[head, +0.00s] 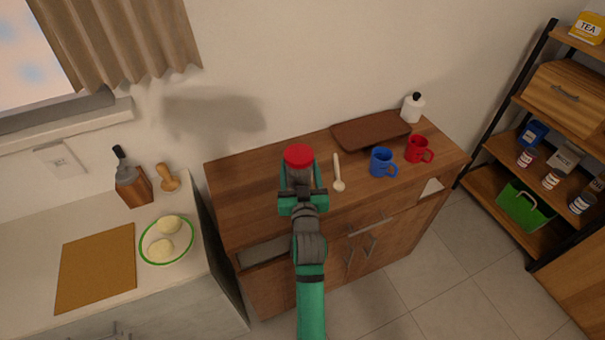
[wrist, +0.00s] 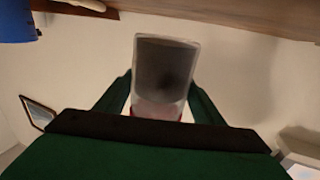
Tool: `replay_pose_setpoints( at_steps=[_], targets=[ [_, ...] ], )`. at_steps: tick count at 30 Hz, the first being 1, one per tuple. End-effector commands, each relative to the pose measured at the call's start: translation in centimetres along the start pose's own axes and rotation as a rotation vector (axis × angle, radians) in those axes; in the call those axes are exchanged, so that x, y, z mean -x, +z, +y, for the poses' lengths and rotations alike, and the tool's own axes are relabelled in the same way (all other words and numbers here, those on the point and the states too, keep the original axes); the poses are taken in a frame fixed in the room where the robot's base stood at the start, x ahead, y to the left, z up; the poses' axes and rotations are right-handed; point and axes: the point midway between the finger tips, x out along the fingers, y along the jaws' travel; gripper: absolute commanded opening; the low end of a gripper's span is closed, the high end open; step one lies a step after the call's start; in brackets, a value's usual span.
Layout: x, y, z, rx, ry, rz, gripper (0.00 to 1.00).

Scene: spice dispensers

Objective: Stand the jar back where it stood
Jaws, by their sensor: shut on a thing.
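The jar has a red lid (head: 298,156) and a clear body with dark contents (wrist: 165,70). In the head view it is above the left part of the wooden sideboard (head: 245,190), lid up. My green gripper (head: 300,178) is shut on the jar, with one finger on each side. In the wrist view, which looks upside down, the jar's base points toward the wooden edge at the top. A narrow strip of wall shows between them.
A white spoon (head: 338,174) lies right of the jar. A blue mug (head: 382,163), a red mug (head: 418,149), a brown tray (head: 370,131) and a white bottle (head: 412,108) stand farther right. The sideboard top left of the jar is clear.

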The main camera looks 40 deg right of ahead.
Motion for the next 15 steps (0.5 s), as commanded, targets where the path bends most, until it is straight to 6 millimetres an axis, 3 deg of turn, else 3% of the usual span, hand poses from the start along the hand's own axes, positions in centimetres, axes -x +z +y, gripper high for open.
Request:
replay_pose_setpoints(
  at_steps=[5, 12, 15],
  targets=[
    [-0.6, 0.5, 0.5, -0.001, 0.007, 0.004, 0.22],
    [-0.7, 3.4, 0.8, -0.001, 0.011, 0.002, 0.22],
    [-0.7, 3.6, 0.8, 0.0, 0.011, 0.006, 0.22]
  ],
)
